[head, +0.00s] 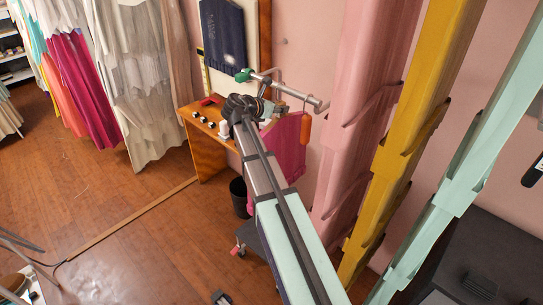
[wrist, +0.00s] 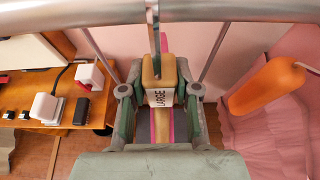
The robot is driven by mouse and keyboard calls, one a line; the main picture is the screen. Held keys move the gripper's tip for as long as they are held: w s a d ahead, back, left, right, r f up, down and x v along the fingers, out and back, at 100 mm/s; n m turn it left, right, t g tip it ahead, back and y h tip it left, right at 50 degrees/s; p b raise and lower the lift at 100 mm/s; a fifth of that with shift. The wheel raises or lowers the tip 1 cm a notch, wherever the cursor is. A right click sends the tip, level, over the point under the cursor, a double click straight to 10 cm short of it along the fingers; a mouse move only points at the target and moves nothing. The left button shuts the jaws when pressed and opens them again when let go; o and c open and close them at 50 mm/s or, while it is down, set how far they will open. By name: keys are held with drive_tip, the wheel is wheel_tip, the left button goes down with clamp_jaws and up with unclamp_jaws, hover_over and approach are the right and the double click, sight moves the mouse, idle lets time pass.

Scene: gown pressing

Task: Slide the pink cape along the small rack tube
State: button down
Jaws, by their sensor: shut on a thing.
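The small rack tube (head: 290,92) is a grey metal bar by the pink wall, with a green piece at its left end. It crosses the top of the wrist view (wrist: 230,10). The magenta-pink cape (head: 289,148) hangs below the tube, partly hidden by my arm. My gripper (head: 264,108) is just below the tube. In the wrist view my gripper (wrist: 160,95) is shut on a tan hanger block (wrist: 158,70) with a white printed label. A hook rises from the block towards the tube. Narrow magenta strips show below the block between the fingers.
An orange hanging piece (head: 305,129) is close right of my gripper. A wooden table (head: 203,125) with small objects stands at left, a black bin (head: 239,197) below. Pink, yellow and mint columns (head: 425,110) stand at right. Garments (head: 135,75) hang at far left.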

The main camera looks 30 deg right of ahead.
drive_tip(key=s, duration=0.1)
drive_tip(key=s+d+p, duration=0.1)
drive_tip(key=s, duration=0.2)
drive_tip(key=shift+s+d+p, duration=0.15)
drive_tip(key=shift+d+p, duration=0.1)
drive_tip(key=shift+p, duration=0.15)
drive_tip(key=shift+f, duration=0.15)
idle(0.5)
drive_tip(key=c, duration=0.8)
unclamp_jaws()
drive_tip(key=shift+o, duration=0.2)
drive_tip(key=p+v, duration=0.1)
drive_tip(key=v, duration=0.2)
drive_tip(key=shift+p, duration=0.4)
drive_tip(key=shift+s+a, duration=0.1)
